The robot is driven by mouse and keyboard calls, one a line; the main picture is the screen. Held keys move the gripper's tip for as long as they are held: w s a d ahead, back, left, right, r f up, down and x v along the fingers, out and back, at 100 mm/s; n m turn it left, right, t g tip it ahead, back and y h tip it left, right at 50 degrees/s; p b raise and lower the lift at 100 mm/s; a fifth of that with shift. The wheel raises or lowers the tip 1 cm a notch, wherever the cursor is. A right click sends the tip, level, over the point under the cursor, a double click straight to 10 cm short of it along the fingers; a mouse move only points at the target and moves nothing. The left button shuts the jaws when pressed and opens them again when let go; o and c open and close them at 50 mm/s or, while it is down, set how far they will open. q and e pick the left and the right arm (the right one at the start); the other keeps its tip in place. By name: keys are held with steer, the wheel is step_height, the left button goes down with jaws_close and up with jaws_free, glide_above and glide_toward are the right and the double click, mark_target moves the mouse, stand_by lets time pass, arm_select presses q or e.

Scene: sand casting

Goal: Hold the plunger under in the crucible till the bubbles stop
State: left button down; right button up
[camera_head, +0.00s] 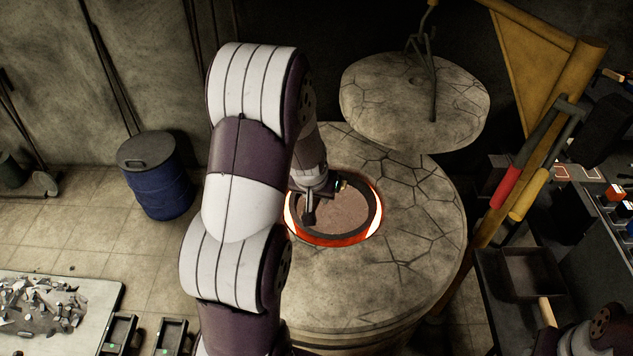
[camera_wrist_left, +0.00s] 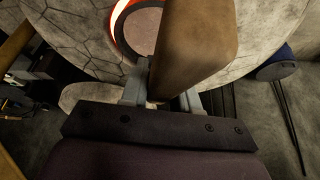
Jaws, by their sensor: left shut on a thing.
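My left arm comes in from the bottom middle of the head view and reaches over the furnace. My left gripper (camera_head: 318,190) is at the upper left of the furnace mouth. In the left wrist view the gripper (camera_wrist_left: 163,92) is shut on the thick brown handle of the plunger (camera_wrist_left: 197,45). The plunger's lower end is hidden. The crucible (camera_head: 345,213) sits in the glowing orange mouth, with a dull brownish surface inside; its rim also shows in the wrist view (camera_wrist_left: 121,32). I make out no bubbles. My right gripper is out of view.
The round furnace (camera_head: 425,225) has a cracked stone top. Its lid (camera_head: 400,95) hangs behind it. A blue barrel (camera_head: 158,190) and a table with scrap (camera_head: 95,290) are left. A yellow frame (camera_head: 530,150) with red and yellow handles stands right, beside a dark bench pan (camera_head: 530,272).

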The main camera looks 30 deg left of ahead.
arm_select(q)
steer(key=shift+s+f+b, duration=0.1)
steer(key=shift+f+b, duration=0.55)
steer(key=shift+f, duration=0.05)
step_height(320, 180, down, 18)
steer(key=b, duration=1.7)
steer(key=shift+d+b, duration=0.1)
steer(key=shift+b, duration=0.2)
steer(key=shift+r, duration=0.15)
stand_by(4.2)
